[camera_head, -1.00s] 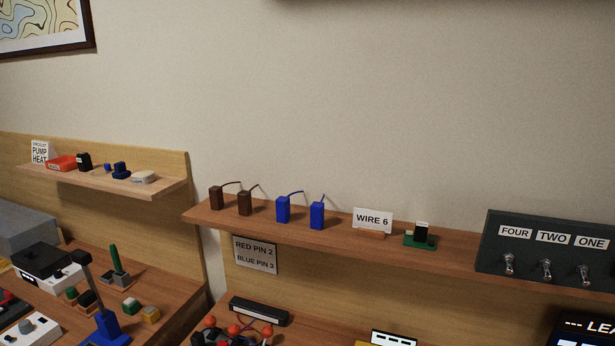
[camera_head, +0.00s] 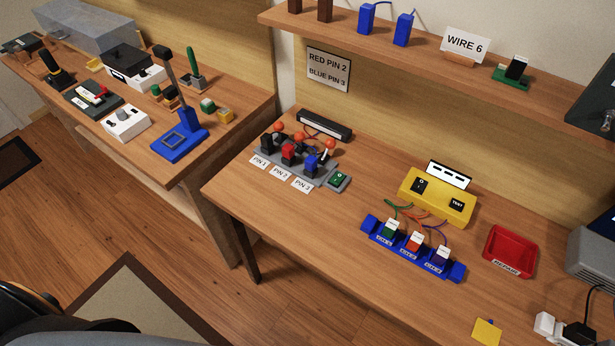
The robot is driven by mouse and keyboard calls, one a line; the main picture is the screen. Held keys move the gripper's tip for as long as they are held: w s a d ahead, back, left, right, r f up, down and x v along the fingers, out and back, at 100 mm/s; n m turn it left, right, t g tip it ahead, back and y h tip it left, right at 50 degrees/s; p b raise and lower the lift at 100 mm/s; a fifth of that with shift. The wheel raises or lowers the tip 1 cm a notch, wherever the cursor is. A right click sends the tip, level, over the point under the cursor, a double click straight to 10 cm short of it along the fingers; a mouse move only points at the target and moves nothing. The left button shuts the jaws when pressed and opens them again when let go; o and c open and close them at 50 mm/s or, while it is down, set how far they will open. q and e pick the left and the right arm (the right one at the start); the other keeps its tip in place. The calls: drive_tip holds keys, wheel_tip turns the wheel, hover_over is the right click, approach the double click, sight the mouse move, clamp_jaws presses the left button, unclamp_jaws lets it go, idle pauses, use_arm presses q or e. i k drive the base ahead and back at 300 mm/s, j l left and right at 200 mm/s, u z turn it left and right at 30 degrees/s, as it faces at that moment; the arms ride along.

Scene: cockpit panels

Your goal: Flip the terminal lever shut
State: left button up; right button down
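A grey terminal block (camera_head: 262,156) with labels PIN 1, PIN 2 and PIN 3 sits at the back left of the near desk. Black, red and blue plugs stand in it. Behind them are levers with orange-red ball ends: one behind the black plug (camera_head: 278,128), one behind the red plug (camera_head: 299,137) and one behind the blue plug (camera_head: 330,144). The plugs partly hide the levers, and I cannot tell surely which are open or shut. A small green button unit (camera_head: 338,180) is at the block's right end. Neither gripper is in view.
A yellow tester box (camera_head: 436,202) is wired to a blue connector strip (camera_head: 372,225). A red tray (camera_head: 510,251) lies to the right. A shelf (camera_head: 440,77) overhangs the desk's back. Desk front left is clear. A second desk with a blue press (camera_head: 180,143) stands left.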

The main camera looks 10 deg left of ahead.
sight(329, 144)
drive_tip(key=k+l+z, duration=0.1)
drive_tip(key=l+z, duration=0.15)
drive_tip(key=l, duration=0.6)
drive_tip(key=l+z, duration=0.25)
drive_tip(key=l, duration=0.6)
